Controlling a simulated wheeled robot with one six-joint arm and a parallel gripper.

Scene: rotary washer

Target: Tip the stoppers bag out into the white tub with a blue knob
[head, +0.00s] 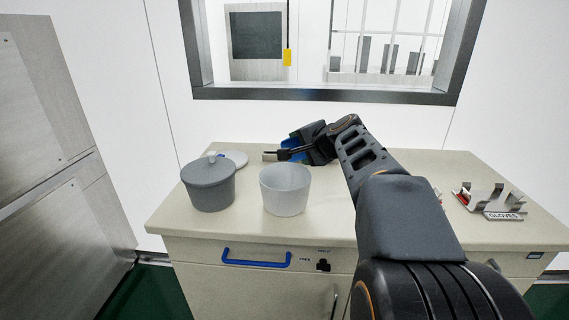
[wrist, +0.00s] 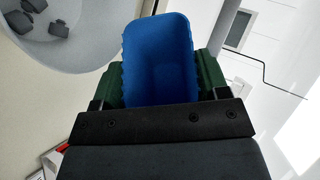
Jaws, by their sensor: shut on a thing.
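My gripper (head: 278,154) is over the back of the counter, behind and slightly right of the open white tub (head: 286,190). It is shut on a blue bag (head: 291,145), partly hidden by the fingers in the head view. In the wrist view the blue bag (wrist: 158,60) sits between the green-sided fingers of my gripper (wrist: 160,88). The white tub (wrist: 85,52) is at the top left there, with several dark grey stoppers (wrist: 58,28) inside.
A lidded grey pot (head: 209,187) stands left of the tub. A metal rack labelled GLOVES (head: 490,200) is on the right of the counter (head: 250,229). A window (head: 330,96) is in the wall behind. The counter's front strip is clear.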

